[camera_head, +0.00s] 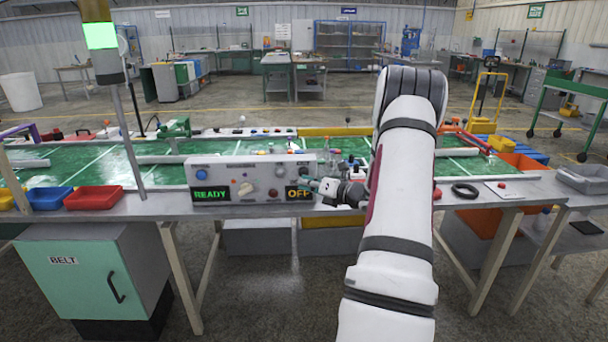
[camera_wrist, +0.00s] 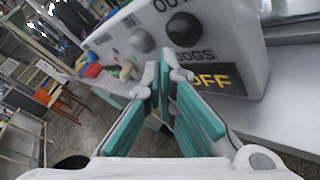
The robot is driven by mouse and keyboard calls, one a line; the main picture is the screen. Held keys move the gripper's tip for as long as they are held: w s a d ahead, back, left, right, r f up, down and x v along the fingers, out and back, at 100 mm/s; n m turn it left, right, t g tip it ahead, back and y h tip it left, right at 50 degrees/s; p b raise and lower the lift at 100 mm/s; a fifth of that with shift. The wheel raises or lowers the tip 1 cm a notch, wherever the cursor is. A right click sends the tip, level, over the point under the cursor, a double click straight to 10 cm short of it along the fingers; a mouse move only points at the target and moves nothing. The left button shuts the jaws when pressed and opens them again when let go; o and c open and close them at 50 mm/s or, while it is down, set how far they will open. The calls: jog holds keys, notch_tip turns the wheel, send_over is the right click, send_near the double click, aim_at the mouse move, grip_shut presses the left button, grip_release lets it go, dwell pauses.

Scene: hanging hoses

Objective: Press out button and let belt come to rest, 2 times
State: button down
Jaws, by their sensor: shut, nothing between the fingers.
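A grey control box (camera_head: 233,194) stands on the front edge of the bench. It has a lit green READY display (camera_head: 211,193) and an amber OFF display (camera_head: 299,193). In the wrist view, a dark round button (camera_wrist: 184,31) sits under a partly cut-off label that seems to read OUT. A greyer round knob (camera_wrist: 141,41) is to its left. My gripper (camera_head: 312,184) is at the box's right end. In the wrist view my gripper (camera_wrist: 165,68) has its teal fingers shut and empty, tips just below the dark button; contact cannot be told. The green belt (camera_head: 95,165) lies behind the box.
A lamp post (camera_head: 100,36) glows green at left. Red (camera_head: 93,197) and blue (camera_head: 49,198) bins sit left of the box. A black ring (camera_head: 465,190) and paper (camera_head: 510,190) lie on the bench at right. A BELT cabinet (camera_head: 85,270) stands below.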

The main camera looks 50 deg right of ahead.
dwell(0.3)
jog(key=s+a+p, duration=0.1)
jog(key=s+a, duration=0.2)
jog(key=a, duration=0.1)
jog(key=shift+s, duration=0.2)
dwell(2.3)
